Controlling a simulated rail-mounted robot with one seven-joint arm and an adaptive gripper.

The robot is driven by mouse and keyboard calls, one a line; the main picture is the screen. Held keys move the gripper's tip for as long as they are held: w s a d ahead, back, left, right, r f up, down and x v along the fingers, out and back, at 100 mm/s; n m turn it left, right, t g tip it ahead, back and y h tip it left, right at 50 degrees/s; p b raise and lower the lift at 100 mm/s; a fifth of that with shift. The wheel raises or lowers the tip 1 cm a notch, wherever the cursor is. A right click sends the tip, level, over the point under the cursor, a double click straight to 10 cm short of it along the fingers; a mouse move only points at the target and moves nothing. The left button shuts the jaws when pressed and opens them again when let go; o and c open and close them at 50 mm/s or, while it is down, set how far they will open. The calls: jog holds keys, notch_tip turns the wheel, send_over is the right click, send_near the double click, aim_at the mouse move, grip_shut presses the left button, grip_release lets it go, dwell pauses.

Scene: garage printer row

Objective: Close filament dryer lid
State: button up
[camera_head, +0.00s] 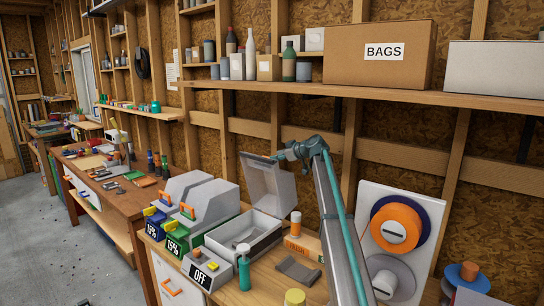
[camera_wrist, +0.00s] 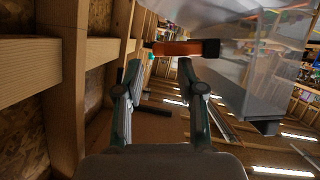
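The filament dryer (camera_head: 246,235) is an open-topped grey box on the workbench. Its translucent lid (camera_head: 268,183) stands raised at the back, tilted up. My gripper (camera_head: 281,154) is at the lid's upper right edge, pointing left; contact cannot be told there. In the wrist view my gripper (camera_wrist: 159,66) has its two fingers apart, with nothing clamped between them. An orange bar with a dark end (camera_wrist: 182,48) lies across, just beyond the fingertips, beside the clear lid (camera_wrist: 235,70). Whether the bar is fixed to the lid is unclear.
Two grey units (camera_head: 207,207) with coloured latches stand left of the dryer. A shelf (camera_head: 370,92) with boxes is above. A spool panel (camera_head: 395,240) stands right.

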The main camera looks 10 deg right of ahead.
jog(key=shift+p+x, duration=0.45)
jog(key=shift+x, duration=1.55)
grip_shut()
